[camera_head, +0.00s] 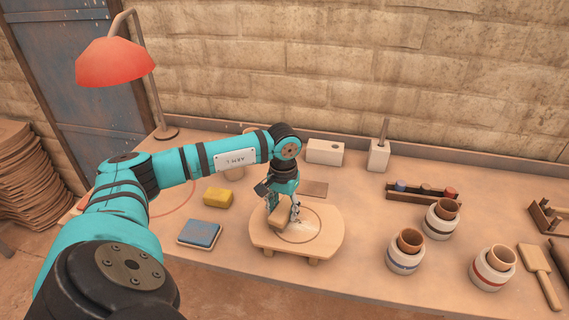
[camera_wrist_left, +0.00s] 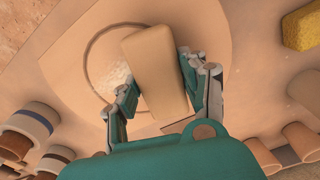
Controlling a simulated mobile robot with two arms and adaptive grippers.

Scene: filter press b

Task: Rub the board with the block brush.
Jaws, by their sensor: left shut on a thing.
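The board (camera_head: 325,238) is a pale wooden piece with rounded ends on short feet, with a ring line marked on its top. It also shows in the wrist view (camera_wrist_left: 205,30), with a whitish patch (camera_wrist_left: 115,75) inside the ring. My left gripper (camera_head: 283,212) is over the left part of the board, shut on the block brush (camera_wrist_left: 155,60), a plain tan block. The block lies between both fingers, partly over the ring. I cannot tell whether its underside touches the board. The underside is hidden. My right gripper is not in view.
A blue-topped block (camera_head: 200,233) and a yellow sponge (camera_head: 217,197) lie left of the board. Banded jars (camera_head: 405,252) stand to the right, with a wooden paddle (camera_head: 540,272) beyond. A flat brown piece (camera_head: 313,188) lies behind. A red lamp (camera_head: 117,62) stands back left.

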